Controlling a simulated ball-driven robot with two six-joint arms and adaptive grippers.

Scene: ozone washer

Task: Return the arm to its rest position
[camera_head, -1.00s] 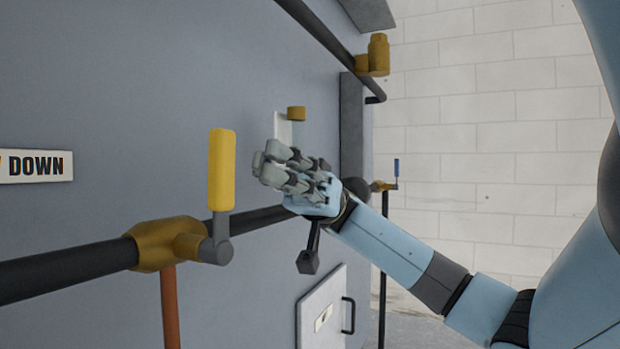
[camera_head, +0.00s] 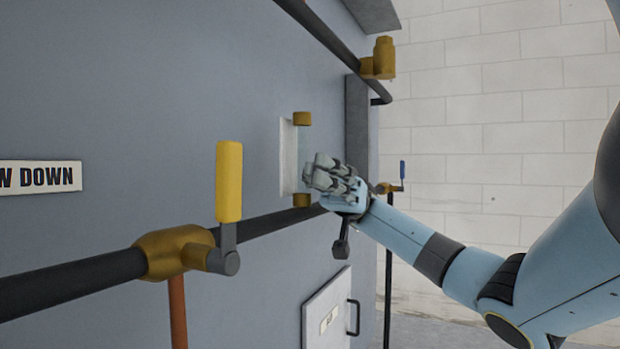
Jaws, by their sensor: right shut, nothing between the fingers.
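My right gripper (camera_head: 322,174) is at the middle of the view, on the light-blue right arm (camera_head: 410,235) that comes in from the right. Its grey fingers are shut with nothing between them. It is in front of the right part of the grey machine wall, beside a pale plate with brass fittings (camera_head: 289,158); I cannot tell how far it stands off the wall. My left gripper does not show.
A yellow-handled valve (camera_head: 229,182) stands on a dark pipe (camera_head: 75,283) at left. A brass fitting (camera_head: 383,58) is at upper right and a small blue-handled valve (camera_head: 402,172) behind my arm. A white panel with a handle (camera_head: 328,312) is below. White brick wall (camera_head: 500,110) lies beyond.

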